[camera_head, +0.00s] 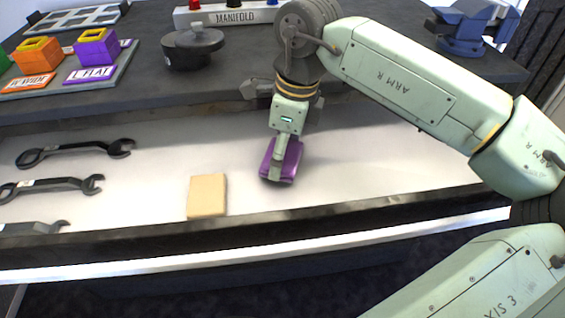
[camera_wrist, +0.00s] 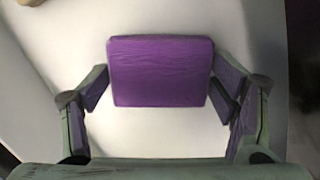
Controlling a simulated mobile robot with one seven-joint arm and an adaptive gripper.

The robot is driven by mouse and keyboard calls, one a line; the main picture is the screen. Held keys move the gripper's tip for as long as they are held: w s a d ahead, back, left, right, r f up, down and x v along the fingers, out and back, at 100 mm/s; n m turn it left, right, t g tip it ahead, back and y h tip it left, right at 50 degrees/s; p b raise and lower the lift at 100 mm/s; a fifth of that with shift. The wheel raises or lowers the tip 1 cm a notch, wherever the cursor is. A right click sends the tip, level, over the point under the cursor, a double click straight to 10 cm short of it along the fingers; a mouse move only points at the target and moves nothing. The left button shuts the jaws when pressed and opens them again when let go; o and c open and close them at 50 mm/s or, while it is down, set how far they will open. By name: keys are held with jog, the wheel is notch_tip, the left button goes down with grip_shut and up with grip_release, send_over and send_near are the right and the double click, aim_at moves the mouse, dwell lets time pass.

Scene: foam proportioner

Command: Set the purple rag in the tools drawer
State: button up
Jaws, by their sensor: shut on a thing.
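The purple rag (camera_head: 283,163) is a small folded block held at the end of my gripper (camera_head: 284,150). In the wrist view the purple rag (camera_wrist: 160,72) sits between the two fingers of my gripper (camera_wrist: 162,95), which are shut on it. The rag is over the white floor of the open tools drawer (camera_head: 140,190). I cannot tell whether the rag touches the drawer floor. The gripper hides part of the rag in the head view.
A tan block (camera_head: 207,195) lies in the drawer left of the rag. Several dark wrenches (camera_head: 75,150) lie at the drawer's left. The drawer's dark front edge (camera_head: 300,220) runs nearest me. A lidded black pot (camera_head: 192,47) and a manifold (camera_head: 235,15) stand on the worktop.

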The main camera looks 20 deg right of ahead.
aim_at(292, 156)
jog(key=shift+f, duration=0.95)
jog(key=shift+f, duration=0.1)
jog(key=shift+f+b, duration=0.15)
jog(key=shift+b, duration=0.3)
jog(key=o, duration=0.8)
jog(key=shift+o, duration=0.2)
notch_tip(292, 156, up, 12)
jog(key=s+d, duration=0.1)
jog(key=shift+d+r, duration=0.2)
